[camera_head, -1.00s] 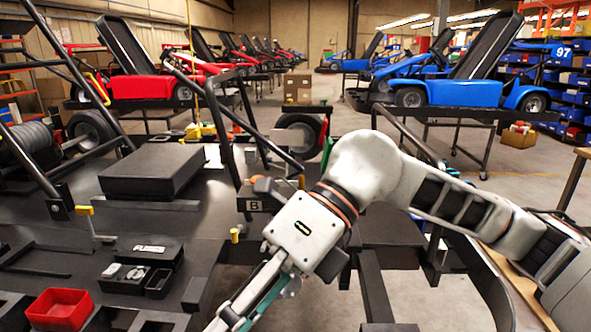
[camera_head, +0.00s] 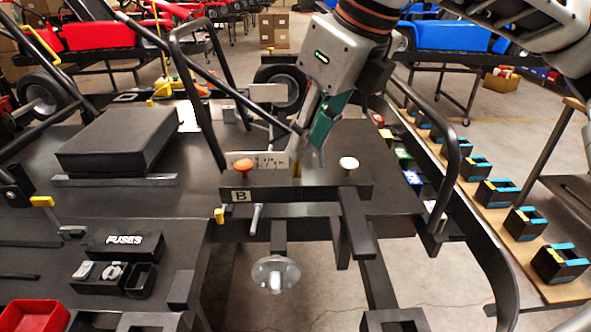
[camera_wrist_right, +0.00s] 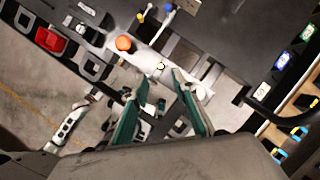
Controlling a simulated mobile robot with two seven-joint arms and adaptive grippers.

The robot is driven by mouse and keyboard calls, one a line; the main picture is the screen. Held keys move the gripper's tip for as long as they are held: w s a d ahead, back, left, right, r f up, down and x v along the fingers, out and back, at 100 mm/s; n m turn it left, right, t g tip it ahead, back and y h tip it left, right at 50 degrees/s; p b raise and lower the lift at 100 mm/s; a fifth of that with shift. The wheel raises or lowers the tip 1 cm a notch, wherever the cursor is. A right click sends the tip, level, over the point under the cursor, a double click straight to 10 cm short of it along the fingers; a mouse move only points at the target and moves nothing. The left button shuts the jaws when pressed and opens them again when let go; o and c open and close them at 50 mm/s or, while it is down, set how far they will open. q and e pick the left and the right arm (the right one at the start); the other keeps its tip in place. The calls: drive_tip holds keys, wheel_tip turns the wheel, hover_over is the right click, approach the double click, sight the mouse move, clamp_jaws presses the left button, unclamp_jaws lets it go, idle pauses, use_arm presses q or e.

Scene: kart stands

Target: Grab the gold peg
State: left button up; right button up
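A small gold-yellow peg (camera_head: 296,167) stands on the dark crossbar marked B (camera_head: 275,194), between an orange knob (camera_head: 243,166) and a white knob (camera_head: 348,163). It is partly hidden by my right gripper (camera_head: 302,150), which points down just over it. In the right wrist view the gold peg (camera_wrist_right: 160,67) shows just beyond and between the two fingertips. There my right gripper (camera_wrist_right: 158,79) is open, with its teal fingers apart and nothing between them. I cannot tell whether a finger touches the peg.
A yellow-topped part (camera_head: 219,214) sits by the bar's left end. A flat black box (camera_head: 128,140), a FUSES box (camera_head: 122,243) and a red bin (camera_head: 34,315) lie left. A curved black rail (camera_head: 452,150) and blue-and-black holders (camera_head: 497,192) stand right.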

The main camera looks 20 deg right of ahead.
sight(296, 173)
drive_tip(key=x, duration=0.5)
drive_tip(key=shift+w+r, duration=0.1)
drive_tip(key=shift+w, duration=0.25)
clamp_jaws()
drive_tip(key=shift+r, duration=0.15)
